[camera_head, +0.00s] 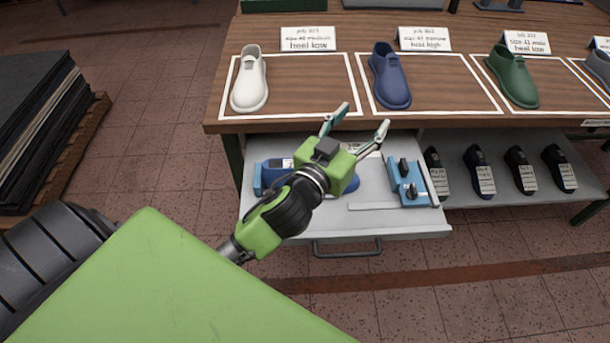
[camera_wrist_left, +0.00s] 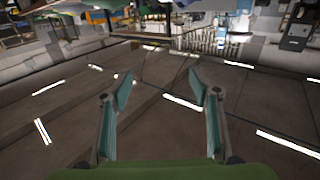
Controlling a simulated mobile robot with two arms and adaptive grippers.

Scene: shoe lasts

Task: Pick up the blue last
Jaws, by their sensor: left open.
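A blue last (camera_head: 268,177) with a small white label lies in the open grey drawer (camera_head: 413,226) under the table. My left gripper (camera_head: 356,118) is in front of it in the head view and hides its middle. A blue end shows to the right of the gripper. The gripper's teal fingers are spread, with nothing between them, and point toward the table's front edge. My right gripper is not in view.
A blue tool with black knobs (camera_head: 406,181) lies at the drawer's right. A white shoe (camera_head: 250,80), a blue shoe (camera_head: 390,76) and a green shoe (camera_head: 513,76) stand on the wooden table (camera_head: 330,122). Several dark labelled lasts (camera_head: 480,172) lie on the lower shelf.

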